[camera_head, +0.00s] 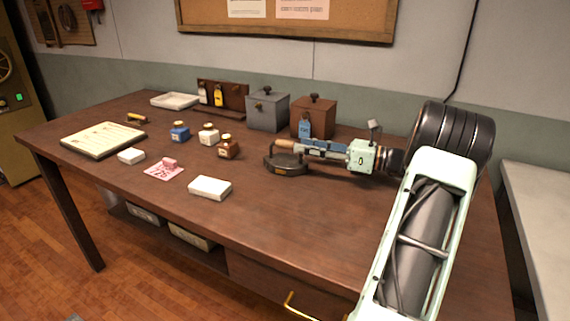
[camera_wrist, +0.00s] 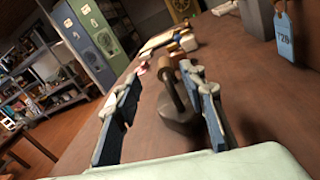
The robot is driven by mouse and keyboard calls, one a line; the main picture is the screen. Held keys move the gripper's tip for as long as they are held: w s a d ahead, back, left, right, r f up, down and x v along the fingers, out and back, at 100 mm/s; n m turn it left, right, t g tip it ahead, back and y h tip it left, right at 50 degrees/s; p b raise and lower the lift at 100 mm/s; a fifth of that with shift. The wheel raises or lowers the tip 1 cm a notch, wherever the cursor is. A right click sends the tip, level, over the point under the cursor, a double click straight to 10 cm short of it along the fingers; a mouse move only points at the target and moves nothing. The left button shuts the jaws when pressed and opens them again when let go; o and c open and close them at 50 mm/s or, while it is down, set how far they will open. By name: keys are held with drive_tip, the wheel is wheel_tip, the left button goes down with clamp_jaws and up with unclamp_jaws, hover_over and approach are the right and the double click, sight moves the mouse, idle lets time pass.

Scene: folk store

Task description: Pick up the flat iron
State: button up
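The flat iron (camera_head: 287,167) is a dark metal body with a brown wooden handle, resting on the wooden table right of centre. My gripper (camera_head: 301,148) is low over the table, reaching in from the right, with its fingertips close to the handle. In the wrist view my gripper (camera_wrist: 160,76) is open, with its two blue-padded fingers apart. The flat iron (camera_wrist: 180,116) shows between them, nearer the right finger, which hides part of it. I cannot tell whether a finger touches the handle.
A grey box (camera_head: 267,112) and a brown box (camera_head: 314,119) with a blue tag (camera_head: 304,128) stand just behind my gripper. Small ink bottles (camera_head: 228,148) are to the left. A white block (camera_head: 210,188) lies in front. The table's front right is clear.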

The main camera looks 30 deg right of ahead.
sight(286, 143)
drive_tip(key=x, duration=0.2)
drive_tip(key=b+x, duration=0.1)
drive_tip(key=x, duration=0.1)
drive_tip(key=f+x, duration=0.1)
drive_tip(key=x, duration=0.1)
drive_tip(key=shift+w+b, duration=0.35)
drive_tip(key=shift+b, duration=0.05)
clamp_jaws()
drive_tip(key=shift+r, duration=0.25)
